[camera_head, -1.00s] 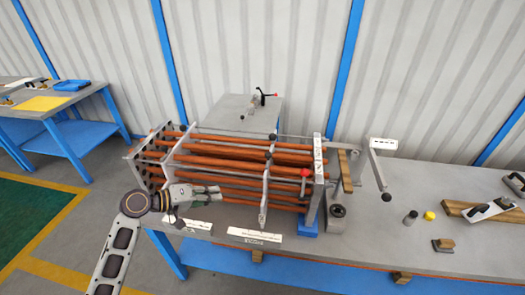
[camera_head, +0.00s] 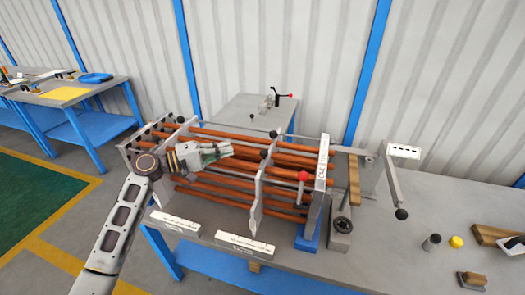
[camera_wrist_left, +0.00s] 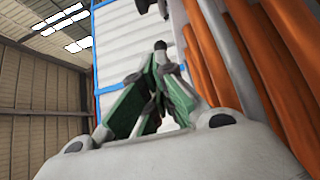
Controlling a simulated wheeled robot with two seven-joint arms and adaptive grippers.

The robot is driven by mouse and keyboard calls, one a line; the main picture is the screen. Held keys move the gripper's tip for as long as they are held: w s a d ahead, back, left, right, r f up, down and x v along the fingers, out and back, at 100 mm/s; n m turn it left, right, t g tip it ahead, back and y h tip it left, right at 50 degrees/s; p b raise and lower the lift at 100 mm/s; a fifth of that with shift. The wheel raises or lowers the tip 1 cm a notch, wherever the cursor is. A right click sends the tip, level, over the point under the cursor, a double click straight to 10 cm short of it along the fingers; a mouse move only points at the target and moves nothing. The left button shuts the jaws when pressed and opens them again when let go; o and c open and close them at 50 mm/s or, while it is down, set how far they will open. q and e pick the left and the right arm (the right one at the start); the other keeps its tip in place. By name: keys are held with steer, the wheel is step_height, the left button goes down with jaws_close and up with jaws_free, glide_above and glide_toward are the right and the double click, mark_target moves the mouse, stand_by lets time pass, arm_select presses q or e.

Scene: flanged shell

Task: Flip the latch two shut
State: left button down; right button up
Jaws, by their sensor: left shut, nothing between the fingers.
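The flanged shell is a frame of upright grey plates around a bundle of copper-coloured tubes (camera_head: 225,190). A lever with a red knob (camera_head: 303,176) is at its right part. Black knobs show at the middle plate (camera_head: 264,153) and behind it (camera_head: 272,135). I cannot tell which of these is latch two. My left gripper (camera_head: 231,149) is shut and empty, over the upper tubes, pointing right, a little left of the middle plate's black knob. In the left wrist view its green-sided fingers (camera_wrist_left: 160,62) meet, with a dark round tip just beyond. My right gripper is not in view.
White label plates (camera_head: 246,244) line the front edge. A crank arm with a black knob (camera_head: 401,214) stands at right.

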mark_target(263, 158)
arm_select(q)
steer(key=d+p, duration=0.3)
steer(key=d, duration=0.6)
steer(key=shift+w+d+r, duration=0.15)
steer(key=shift+w+d, duration=0.2)
steer(key=shift+d, duration=0.05)
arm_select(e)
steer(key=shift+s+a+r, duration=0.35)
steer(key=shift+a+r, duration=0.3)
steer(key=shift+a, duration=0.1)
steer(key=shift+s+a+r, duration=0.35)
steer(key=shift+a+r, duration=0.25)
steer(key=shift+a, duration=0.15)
arm_select(q)
steer(key=shift+s+a, duration=0.1)
steer(key=shift+s, duration=0.05)
